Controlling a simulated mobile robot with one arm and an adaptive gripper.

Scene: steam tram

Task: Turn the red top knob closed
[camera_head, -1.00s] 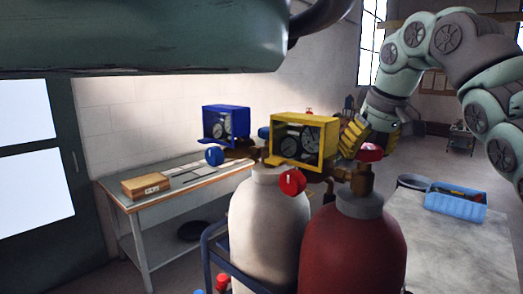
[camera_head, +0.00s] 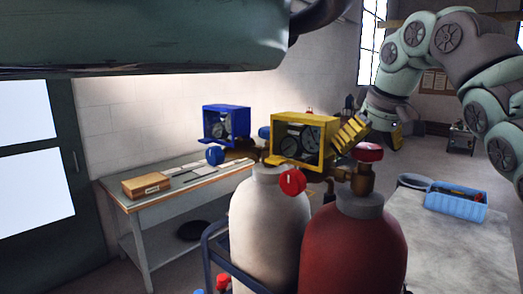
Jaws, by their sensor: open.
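The red top knob (camera_head: 368,152) sits on the brass valve (camera_head: 361,178) of the dark red cylinder (camera_head: 352,245). It is in plain view, and nothing grips it. My gripper (camera_head: 349,134), with yellow, dark-lined fingers, is open behind and left of the knob, beside the yellow gauge box (camera_head: 303,141). The box hides part of the gripper. I see a gap between the fingers and the knob in the picture, but their depth is hard to tell.
A white cylinder (camera_head: 268,225) with a red front knob (camera_head: 292,182) stands left of the red one. A blue gauge box (camera_head: 226,125) is farther left. A blue bin (camera_head: 456,201) lies on the grey table (camera_head: 440,245) at right. A desk (camera_head: 150,205) stands behind at left.

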